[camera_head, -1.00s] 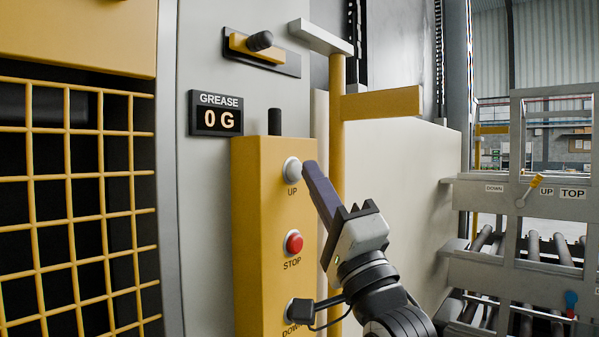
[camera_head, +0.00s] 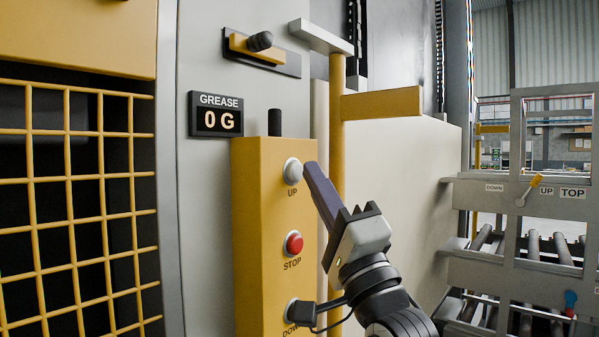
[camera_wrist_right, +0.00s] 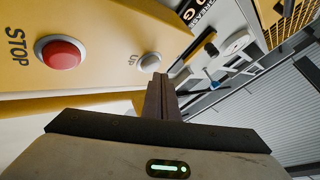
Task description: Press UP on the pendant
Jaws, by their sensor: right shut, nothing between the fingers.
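The yellow pendant (camera_head: 262,215) stands upright in the middle of the head view. Its pale round UP button (camera_head: 293,171) is at the top, the red STOP button (camera_head: 293,243) below it, and the DOWN button (camera_head: 299,311) at the bottom, partly hidden by my right wrist. My right gripper (camera_head: 307,167) is shut and empty, its fingertips close beside the right edge of the UP button. In the right wrist view the UP button (camera_wrist_right: 150,62) shows just past the fingertips (camera_wrist_right: 157,78); I cannot tell whether they touch it. My left gripper is out of view.
A GREASE display (camera_head: 216,114) reading 0 G is on the grey panel left of the pendant. A yellow post (camera_head: 337,130) with a side arm stands just right of it. A yellow grid (camera_head: 85,205) fills the left. A roller rack (camera_head: 530,225) is at right.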

